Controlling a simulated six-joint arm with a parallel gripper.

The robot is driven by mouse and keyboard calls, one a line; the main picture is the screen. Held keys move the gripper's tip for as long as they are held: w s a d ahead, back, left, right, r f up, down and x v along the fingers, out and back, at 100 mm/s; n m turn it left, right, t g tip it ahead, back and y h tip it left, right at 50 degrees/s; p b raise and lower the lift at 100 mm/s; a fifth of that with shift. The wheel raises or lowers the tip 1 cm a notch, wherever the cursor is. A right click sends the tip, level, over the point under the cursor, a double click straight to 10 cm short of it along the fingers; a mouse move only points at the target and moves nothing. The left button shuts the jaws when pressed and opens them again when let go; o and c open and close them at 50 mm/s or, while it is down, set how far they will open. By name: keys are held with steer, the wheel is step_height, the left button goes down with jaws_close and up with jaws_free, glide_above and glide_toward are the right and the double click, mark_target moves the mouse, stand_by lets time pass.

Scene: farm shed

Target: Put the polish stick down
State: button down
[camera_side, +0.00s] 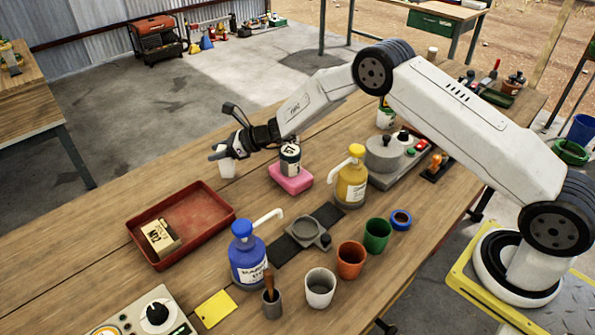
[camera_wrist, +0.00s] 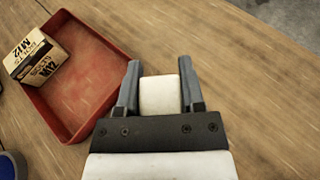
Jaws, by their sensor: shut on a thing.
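The polish stick, a short white block (camera_side: 227,169), is held upright or nearly so by my gripper (camera_side: 222,153) above the wooden table, behind the red tray in the side view. In the wrist view the white block (camera_wrist: 160,95) sits between the two grey fingers of my gripper (camera_wrist: 157,85), which are shut on its sides. Bare table shows beyond the block. I cannot tell how far its lower end is from the tabletop.
The red tray (camera_side: 205,209) holds a cardboard M12 box (camera_side: 160,238); the tray's wall (camera_wrist: 82,122) is left of my gripper in the wrist view. A can stands on a pink block (camera_side: 290,181) nearby. Blue (camera_side: 247,256) and yellow (camera_side: 351,182) pump bottles and several cups stand nearer the front.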

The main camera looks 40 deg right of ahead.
steer(key=shift+f, duration=0.7)
steer(key=shift+f, duration=0.1)
steer(key=shift+c, duration=1)
jaws_free()
steer(key=shift+s+d, duration=0.1)
steer(key=v, duration=0.7)
steer(key=shift+s+d, duration=0.1)
steer(key=shift+s, duration=0.1)
